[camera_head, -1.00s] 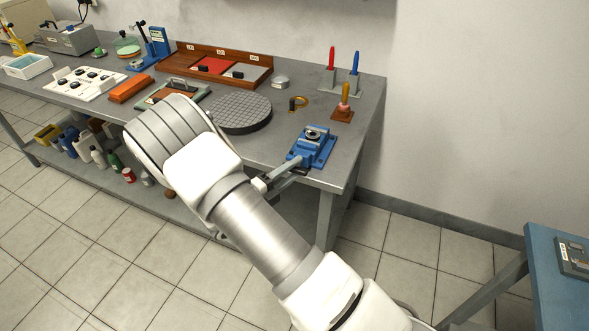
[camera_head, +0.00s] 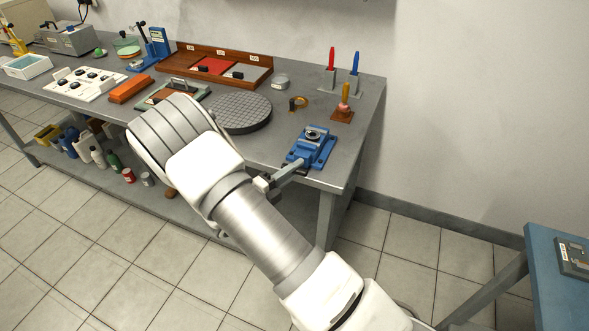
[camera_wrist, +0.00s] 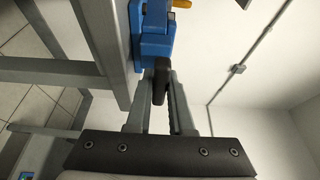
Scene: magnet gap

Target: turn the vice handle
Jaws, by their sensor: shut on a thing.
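The blue vice (camera_head: 322,150) is fixed near the front right corner of the grey bench, with a round metal piece (camera_head: 313,133) on it. My gripper (camera_head: 302,164) reaches its front end from the lower left. In the wrist view, the vice (camera_wrist: 155,45) is at the top centre, and its dark handle (camera_wrist: 161,84) lies between the two fingers of my gripper (camera_wrist: 160,76). My gripper is shut on the handle. In the head view the handle is hidden by the fingers.
A round dark plate (camera_head: 240,113) is to the left of the vice. A wooden-handled tool on a brown base (camera_head: 342,115) and red and blue pegs in holders (camera_head: 328,78) stand behind. The bench's front edge is close below the vice. A blue table (camera_head: 552,270) is at right.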

